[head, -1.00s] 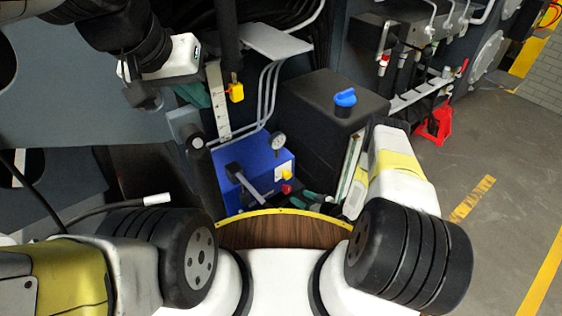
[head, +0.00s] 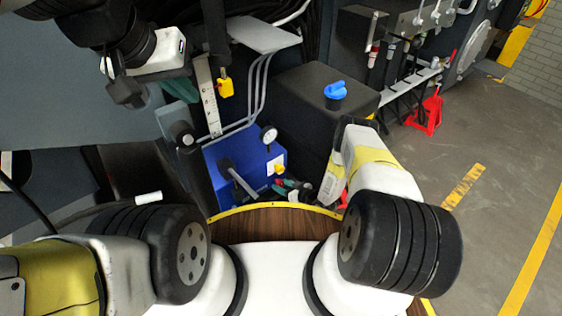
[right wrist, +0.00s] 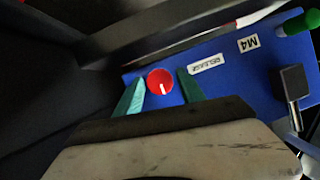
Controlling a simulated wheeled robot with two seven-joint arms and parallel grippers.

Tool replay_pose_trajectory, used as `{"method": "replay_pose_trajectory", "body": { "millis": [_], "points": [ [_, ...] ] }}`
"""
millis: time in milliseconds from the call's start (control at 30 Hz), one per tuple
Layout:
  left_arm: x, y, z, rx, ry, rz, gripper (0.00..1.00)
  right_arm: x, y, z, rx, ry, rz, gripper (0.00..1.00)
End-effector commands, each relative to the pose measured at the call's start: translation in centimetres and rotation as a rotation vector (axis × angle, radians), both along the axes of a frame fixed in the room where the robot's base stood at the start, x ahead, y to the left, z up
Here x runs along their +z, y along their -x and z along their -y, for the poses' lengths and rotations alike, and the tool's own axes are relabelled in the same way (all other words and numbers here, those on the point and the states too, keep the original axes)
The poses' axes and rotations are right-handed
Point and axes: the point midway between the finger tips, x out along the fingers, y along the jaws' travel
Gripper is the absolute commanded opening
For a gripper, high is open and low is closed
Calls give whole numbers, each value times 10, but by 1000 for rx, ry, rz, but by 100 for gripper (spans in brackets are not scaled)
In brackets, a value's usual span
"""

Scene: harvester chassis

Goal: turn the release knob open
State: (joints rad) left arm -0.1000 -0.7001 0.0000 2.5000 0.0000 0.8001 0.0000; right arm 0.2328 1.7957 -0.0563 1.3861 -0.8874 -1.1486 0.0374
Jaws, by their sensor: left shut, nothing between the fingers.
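The release knob (right wrist: 160,81) is a round red knob with a white mark, on a blue panel (right wrist: 225,62) beside a RELEASE label (right wrist: 206,64). In the right wrist view, my right gripper (right wrist: 162,92) is open, with one teal finger on each side of the knob and small gaps visible. I cannot tell its depth to the knob. In the head view my right gripper (head: 290,186) is at the lower right of the blue box (head: 222,152), and the knob is hard to make out. My left gripper (head: 178,91) is shut and empty at upper left, away from the box.
A pressure gauge (head: 268,136) and a black lever (head: 236,178) stand on the blue box. A black tank (head: 305,100) with a blue cap (head: 335,94) is behind my right arm. A green knob (right wrist: 298,22) and a dark block (right wrist: 292,82) lie right of the release knob.

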Motion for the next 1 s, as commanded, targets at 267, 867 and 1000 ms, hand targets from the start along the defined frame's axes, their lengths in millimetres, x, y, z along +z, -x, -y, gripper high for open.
{"method": "replay_pose_trajectory", "body": {
  "millis": [267,867,1000],
  "points": [
    [0,0,0,0,0,0,0,0,0,0,0,0,0,0],
    [0,0,0,0,0,0,0,0,2,-2,1,202,147,0],
    [0,0,0,0,0,0,0,0,2,-3,1,289,211,0]
  ]
}}
